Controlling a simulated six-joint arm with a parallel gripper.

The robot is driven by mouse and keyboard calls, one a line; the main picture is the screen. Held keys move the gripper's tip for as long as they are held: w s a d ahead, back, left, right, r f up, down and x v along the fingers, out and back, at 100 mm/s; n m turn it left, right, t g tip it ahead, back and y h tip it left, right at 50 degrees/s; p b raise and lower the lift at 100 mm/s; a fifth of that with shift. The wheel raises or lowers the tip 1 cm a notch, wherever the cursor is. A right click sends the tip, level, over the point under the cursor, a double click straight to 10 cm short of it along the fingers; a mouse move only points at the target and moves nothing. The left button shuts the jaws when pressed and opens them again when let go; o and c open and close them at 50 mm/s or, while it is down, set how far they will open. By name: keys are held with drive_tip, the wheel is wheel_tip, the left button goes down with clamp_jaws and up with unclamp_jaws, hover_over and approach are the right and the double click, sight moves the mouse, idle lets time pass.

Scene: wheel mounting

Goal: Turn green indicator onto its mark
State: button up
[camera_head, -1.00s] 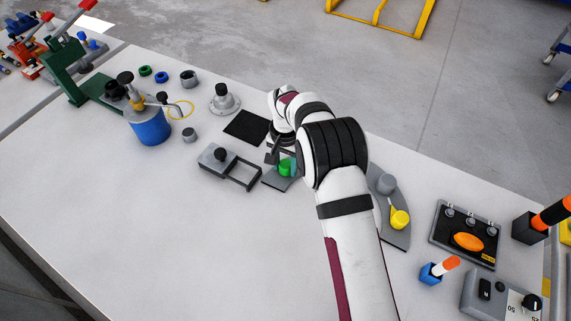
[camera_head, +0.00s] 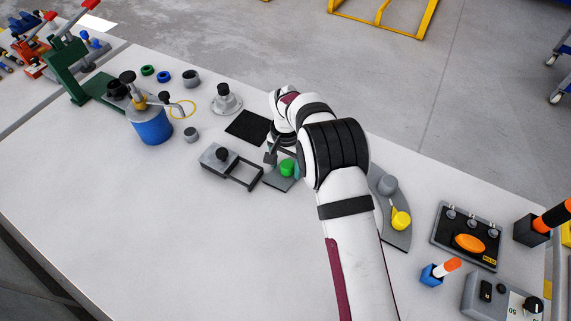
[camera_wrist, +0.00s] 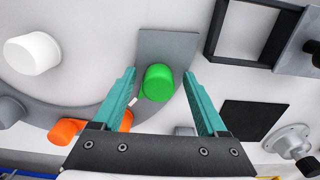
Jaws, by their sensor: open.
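The green indicator (camera_head: 287,168) is a round knob on a grey plate (camera_head: 276,181) near the middle of the table. In the wrist view the green indicator (camera_wrist: 158,82) shows between the two teal fingers of my gripper (camera_wrist: 160,73), with a gap on each side. My gripper (camera_head: 271,155) is open and holds nothing. A small white strip (camera_wrist: 132,101) shows at the lower left of the knob; whether it is the mark is unclear.
A grey slider frame (camera_head: 230,166) and a black square pad (camera_head: 248,126) are close by. A curved grey plate with a yellow knob (camera_head: 401,220) lies right of my arm. An orange-knobbed panel (camera_head: 469,243) is farther right. The front left of the table is clear.

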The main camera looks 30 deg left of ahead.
sight(286, 165)
wheel_tip(286, 165, up, 16)
idle(0.3)
drive_tip(key=shift+f, duration=0.1)
drive_tip(key=s+d+r+m, duration=0.1)
drive_tip(key=s+d+r, duration=0.2)
drive_tip(key=d, duration=0.4)
drive_tip(key=s+d+r+m+y, duration=0.1)
drive_tip(key=s+d+r, duration=0.15)
drive_tip(key=d, duration=0.45)
drive_tip(key=s+d+r+m, duration=0.1)
drive_tip(key=s+d+r, duration=0.1)
drive_tip(key=d+r, duration=0.35)
drive_tip(key=s+d+f+m, duration=0.1)
drive_tip(key=s+d+f, duration=0.2)
drive_tip(key=s, duration=0.6)
drive_tip(key=s+d+f+m, duration=0.1)
drive_tip(key=s+d+f, duration=0.2)
drive_tip(key=s+d, duration=0.5)
drive_tip(key=shift+s+f+m+y, duration=0.3)
drive_tip(key=shift+s+y, duration=0.1)
drive_tip(key=shift+s, duration=0.2)
